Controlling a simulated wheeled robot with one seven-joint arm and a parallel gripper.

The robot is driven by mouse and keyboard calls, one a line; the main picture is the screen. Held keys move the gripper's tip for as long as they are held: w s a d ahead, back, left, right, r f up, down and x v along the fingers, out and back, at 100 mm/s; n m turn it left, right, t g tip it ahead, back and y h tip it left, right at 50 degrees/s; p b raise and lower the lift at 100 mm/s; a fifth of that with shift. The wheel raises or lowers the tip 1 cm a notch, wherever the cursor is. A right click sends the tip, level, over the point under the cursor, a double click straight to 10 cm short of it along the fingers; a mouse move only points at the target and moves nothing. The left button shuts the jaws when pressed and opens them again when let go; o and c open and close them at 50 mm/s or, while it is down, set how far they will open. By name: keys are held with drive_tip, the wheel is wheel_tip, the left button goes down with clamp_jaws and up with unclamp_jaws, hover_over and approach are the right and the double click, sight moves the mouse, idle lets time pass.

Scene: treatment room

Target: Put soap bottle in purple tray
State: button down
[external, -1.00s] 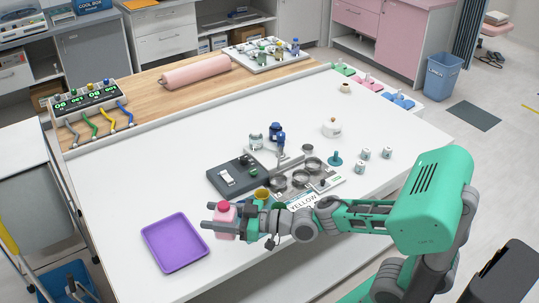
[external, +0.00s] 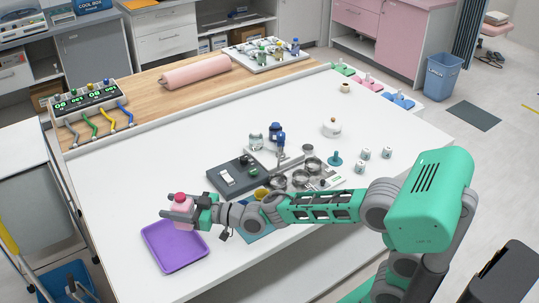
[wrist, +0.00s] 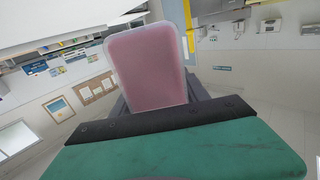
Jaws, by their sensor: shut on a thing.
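The soap bottle (external: 181,205) is pink with a darker red cap. My gripper (external: 176,213) is shut on it and holds it above the table, by the upper right edge of the purple tray in the external view. In the wrist view the soap bottle (wrist: 148,68) fills the middle between the fingers, and its cap cannot be made out. The purple tray (external: 172,248) lies flat and empty at the near left of the white table. The gripper covers a little of its far edge.
A dark grey device (external: 236,176) and metal rings (external: 300,178) stand right of the tray. Small white jars (external: 365,154) and a round white pot (external: 332,128) are farther right. The table's left part beyond the tray is clear.

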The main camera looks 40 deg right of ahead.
drive_tip(key=shift+w+a+f+b, duration=0.25)
drive_tip(key=shift+w+f, duration=0.15)
drive_tip(key=shift+f, duration=0.7)
drive_tip(key=shift+w+a+f+b, duration=0.2)
drive_tip(key=shift+w+a+f, duration=0.15)
drive_tip(key=shift+f, duration=0.8)
drive_tip(key=shift+w+a+f+b, duration=0.2)
drive_tip(key=shift+w+f, duration=0.2)
drive_tip(key=shift+f, duration=0.7)
drive_tip(key=shift+f+b, duration=0.35)
drive_tip(key=shift+b, duration=0.15)
